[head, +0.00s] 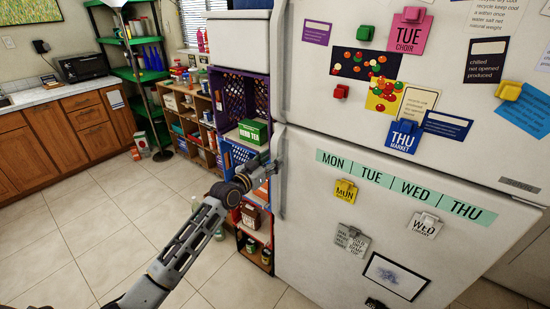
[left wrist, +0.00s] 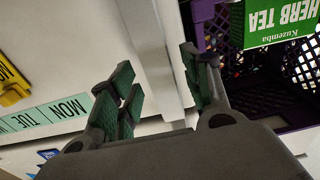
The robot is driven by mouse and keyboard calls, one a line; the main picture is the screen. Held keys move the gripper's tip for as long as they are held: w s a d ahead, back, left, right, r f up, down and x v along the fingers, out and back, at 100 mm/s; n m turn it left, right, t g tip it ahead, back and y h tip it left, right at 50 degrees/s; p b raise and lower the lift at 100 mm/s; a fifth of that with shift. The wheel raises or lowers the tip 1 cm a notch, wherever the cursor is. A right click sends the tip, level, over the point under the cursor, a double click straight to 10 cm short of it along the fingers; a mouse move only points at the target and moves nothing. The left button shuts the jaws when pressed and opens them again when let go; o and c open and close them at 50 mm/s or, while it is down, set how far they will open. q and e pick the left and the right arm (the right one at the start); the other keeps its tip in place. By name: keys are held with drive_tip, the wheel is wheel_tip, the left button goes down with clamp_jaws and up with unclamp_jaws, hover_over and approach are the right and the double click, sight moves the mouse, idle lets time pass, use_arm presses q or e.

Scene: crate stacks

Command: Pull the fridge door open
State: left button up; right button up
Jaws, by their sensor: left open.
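The white fridge (head: 310,235) fills the right half of the head view, with an upper and a lower door, both looking shut. A long pale handle (head: 279,170) runs down the left edge of the lower door. My left gripper (head: 264,166) is beside this handle, near its upper part. In the left wrist view its two green-padded fingers (left wrist: 160,88) are spread, with a pale upright bar (left wrist: 147,35), seemingly the handle, showing between and beyond them. I cannot tell whether they touch it. My right gripper is in neither view.
Stacked crates, including a purple one (head: 230,92), stand close left of the fridge, with a green herb tea box (head: 253,132) near my gripper. Magnets and notes cover the doors. The tiled floor (head: 80,215) at the left is clear.

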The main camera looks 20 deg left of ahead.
use_arm(q)
drive_tip(key=shift+x, duration=1.2)
clamp_jaws()
